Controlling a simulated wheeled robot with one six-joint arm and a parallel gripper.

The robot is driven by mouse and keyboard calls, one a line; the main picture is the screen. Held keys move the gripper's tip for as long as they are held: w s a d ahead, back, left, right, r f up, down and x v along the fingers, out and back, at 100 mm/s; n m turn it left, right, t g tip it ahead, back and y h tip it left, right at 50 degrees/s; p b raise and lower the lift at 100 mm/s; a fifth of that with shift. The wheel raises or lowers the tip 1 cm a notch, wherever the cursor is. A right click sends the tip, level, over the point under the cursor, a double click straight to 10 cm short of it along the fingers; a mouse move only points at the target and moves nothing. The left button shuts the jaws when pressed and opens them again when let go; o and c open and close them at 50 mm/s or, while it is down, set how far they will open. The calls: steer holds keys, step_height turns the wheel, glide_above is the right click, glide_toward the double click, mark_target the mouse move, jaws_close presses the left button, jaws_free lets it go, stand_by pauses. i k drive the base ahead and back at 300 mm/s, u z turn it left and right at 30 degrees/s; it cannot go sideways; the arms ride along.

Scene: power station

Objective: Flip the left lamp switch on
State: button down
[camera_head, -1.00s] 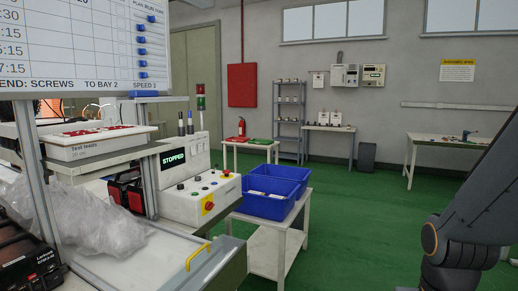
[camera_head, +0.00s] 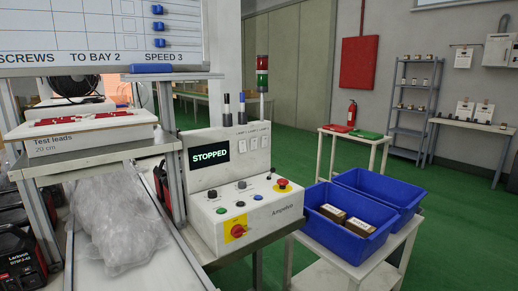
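The control box (camera_head: 250,215) stands on the bench in the middle of the view. Its upright panel carries a display (camera_head: 210,155) reading "STOPPED". To the right of the display is a row of three small white switches, with small labels above them. The left switch (camera_head: 241,147) is the one nearest the display. The middle switch (camera_head: 253,144) and the right switch (camera_head: 265,141) sit beside it. They are too small to tell which way each is set. My gripper is not in view.
Below the switches are several buttons, a red mushroom button (camera_head: 283,184) and a yellow-and-red rotary switch (camera_head: 238,231). A blue bin (camera_head: 340,238) with boxes stands right of the control box. A plastic bag (camera_head: 115,220) lies at left. Green floor (camera_head: 455,235) is open at right.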

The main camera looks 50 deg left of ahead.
mark_target(242, 144)
steer(key=u, duration=0.4)
steer(key=i, duration=0.85)
steer(key=u, duration=1.55)
steer(key=i, duration=0.65)
steer(key=u, duration=0.55)
